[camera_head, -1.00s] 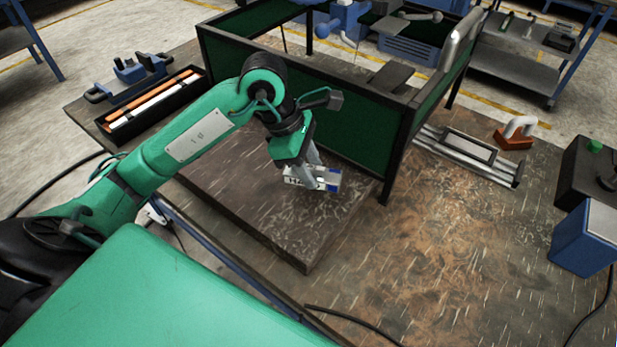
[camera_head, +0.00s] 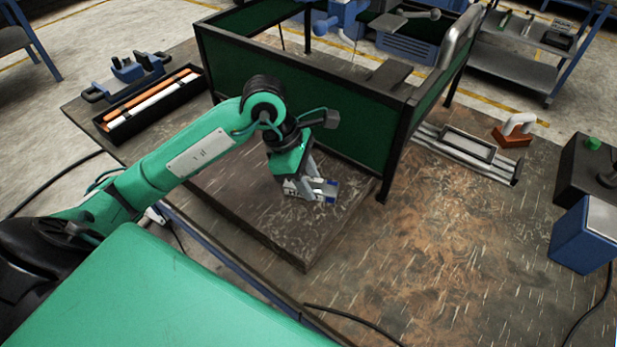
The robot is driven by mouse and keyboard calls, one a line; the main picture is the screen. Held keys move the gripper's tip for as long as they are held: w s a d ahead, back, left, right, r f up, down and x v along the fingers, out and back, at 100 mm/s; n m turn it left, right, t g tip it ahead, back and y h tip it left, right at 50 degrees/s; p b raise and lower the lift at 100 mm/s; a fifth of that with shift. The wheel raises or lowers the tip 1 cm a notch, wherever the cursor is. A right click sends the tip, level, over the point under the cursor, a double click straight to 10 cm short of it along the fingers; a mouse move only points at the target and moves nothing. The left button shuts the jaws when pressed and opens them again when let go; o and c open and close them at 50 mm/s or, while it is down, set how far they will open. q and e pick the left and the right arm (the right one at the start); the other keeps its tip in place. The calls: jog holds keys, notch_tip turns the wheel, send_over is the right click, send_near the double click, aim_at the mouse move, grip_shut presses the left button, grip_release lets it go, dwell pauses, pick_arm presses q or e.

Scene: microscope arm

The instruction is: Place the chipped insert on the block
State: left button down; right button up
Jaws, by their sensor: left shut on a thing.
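My left gripper (camera_head: 309,184) is shut on a small blue, white and grey piece (camera_head: 324,187), which I take for the chipped insert. The fingers cover part of it, and any chip is too small to see. The piece is low over the right part of a flat, dark brown slab (camera_head: 250,208), which I take for the block. I cannot tell whether it touches the slab. My right gripper is not in view.
A green-panelled, dark-framed enclosure (camera_head: 330,105) stands close behind the gripper. A black tray (camera_head: 152,105) with orange and white bars lies at the left. A metal rail fixture (camera_head: 468,150) and a blue box (camera_head: 583,237) are at the right. The brown tabletop (camera_head: 430,250) is clear at front right.

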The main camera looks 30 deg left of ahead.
pick_arm(q)
jog(key=c, duration=0.9)
grip_release()
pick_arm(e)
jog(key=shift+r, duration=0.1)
pick_arm(q)
jog(key=shift+r, duration=0.1)
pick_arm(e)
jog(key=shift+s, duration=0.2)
pick_arm(q)
jog(key=shift+v, duration=1)
jog(key=v, duration=1)
jog(key=shift+s, duration=0.1)
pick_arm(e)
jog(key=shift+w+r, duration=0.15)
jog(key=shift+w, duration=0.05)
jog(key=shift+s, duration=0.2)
